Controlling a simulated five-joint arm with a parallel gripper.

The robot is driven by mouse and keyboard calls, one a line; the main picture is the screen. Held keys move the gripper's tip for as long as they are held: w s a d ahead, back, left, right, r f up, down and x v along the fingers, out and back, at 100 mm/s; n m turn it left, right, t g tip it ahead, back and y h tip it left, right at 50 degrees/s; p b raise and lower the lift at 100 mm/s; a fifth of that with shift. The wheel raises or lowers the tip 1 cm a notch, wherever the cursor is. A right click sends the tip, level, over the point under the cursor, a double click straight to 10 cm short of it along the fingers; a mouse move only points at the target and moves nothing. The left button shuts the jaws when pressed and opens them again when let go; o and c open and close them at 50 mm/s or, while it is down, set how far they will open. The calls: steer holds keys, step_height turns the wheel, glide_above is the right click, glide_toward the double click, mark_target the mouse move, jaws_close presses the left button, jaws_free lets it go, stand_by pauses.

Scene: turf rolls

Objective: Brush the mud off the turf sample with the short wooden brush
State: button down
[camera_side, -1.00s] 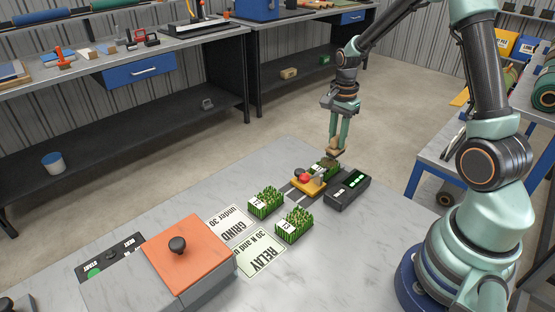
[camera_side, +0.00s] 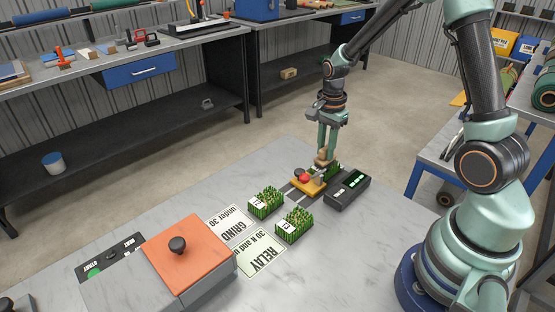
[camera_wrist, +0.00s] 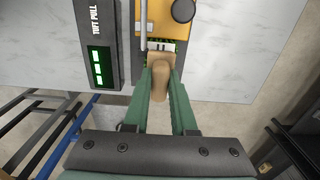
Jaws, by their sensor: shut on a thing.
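My gripper (camera_side: 326,148) is shut on the short wooden brush (camera_wrist: 158,80), whose rounded handle shows between the fingers in the wrist view. The brush (camera_side: 322,162) is at the turf sample behind the yellow fixture, seen from the side. That turf sample (camera_wrist: 161,46) shows only as a white label and bits of green past the brush. The brush and fingers hide most of it, so I cannot tell mud or bristle contact. Two other turf samples, one at the left (camera_side: 265,203) and one nearer the front (camera_side: 294,225), stand on the bench.
An orange-lidded box (camera_side: 190,260) stands front left.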

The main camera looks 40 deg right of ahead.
steer(key=shift+d, duration=2.4)
steer(key=shift+a, duration=3.35)
steer(key=shift+s+d, duration=0.1)
steer(key=shift+d, duration=3.35)
step_height(320, 180, up, 8)
steer(key=shift+a, duration=0.1)
